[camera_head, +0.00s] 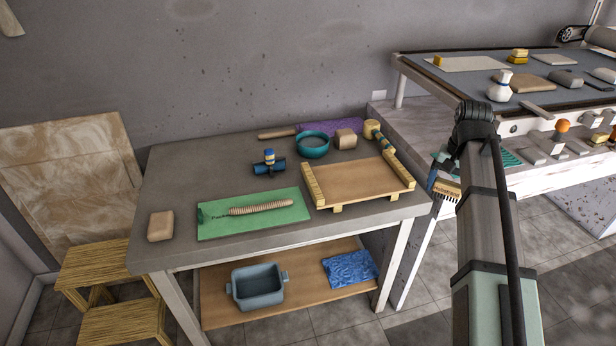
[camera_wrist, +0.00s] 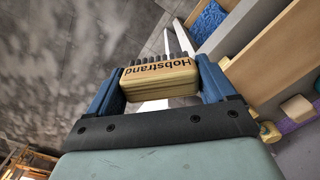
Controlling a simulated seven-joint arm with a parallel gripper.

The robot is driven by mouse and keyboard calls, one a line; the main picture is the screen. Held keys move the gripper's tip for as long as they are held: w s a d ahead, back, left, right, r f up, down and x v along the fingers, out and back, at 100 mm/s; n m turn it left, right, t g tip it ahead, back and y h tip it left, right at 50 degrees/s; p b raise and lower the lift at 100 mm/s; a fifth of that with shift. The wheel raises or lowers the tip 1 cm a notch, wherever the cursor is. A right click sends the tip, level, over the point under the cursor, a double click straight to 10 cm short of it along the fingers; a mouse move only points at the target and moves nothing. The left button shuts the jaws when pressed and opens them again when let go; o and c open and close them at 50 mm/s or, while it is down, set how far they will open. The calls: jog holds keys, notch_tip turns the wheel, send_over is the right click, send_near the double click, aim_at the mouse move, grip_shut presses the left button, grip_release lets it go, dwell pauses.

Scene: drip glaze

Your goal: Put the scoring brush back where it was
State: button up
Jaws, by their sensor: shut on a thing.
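The scoring brush is a small pale wooden block with dark bristles and the word "Hobstrand". It shows in the wrist view (camera_wrist: 160,84) between the two blue fingers of my gripper (camera_wrist: 157,76), which is shut on it, with the bristles pointing away from the palm. In the head view, the brush (camera_head: 447,190) and my gripper (camera_head: 436,178) are in the air just past the grey table's right end, by the gap before the other bench. My arm partly hides that bench.
The grey table (camera_head: 160,197) holds a green mat (camera_head: 225,229) with a ribbed tool, a wooden board with rails (camera_head: 355,182), a teal bowl (camera_head: 312,147) and clay blocks. The crowded bench (camera_head: 480,70) stands at right. A grey tub (camera_head: 257,290) is on the lower shelf.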

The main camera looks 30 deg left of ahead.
jog(key=s+a+f+n, duration=0.1)
jog(key=s+a+n, duration=0.15)
jog(key=a, duration=1.95)
jog(key=n, duration=0.7)
send_over(236, 182)
notch_tip(236, 182, down, 6)
notch_tip(236, 182, down, 9)
jog(key=shift+f, duration=0.2)
jog(key=shift+f, duration=0.1)
jog(key=o, duration=0.8)
jog(key=shift+c, duration=0.2)
notch_tip(236, 182, up, 12)
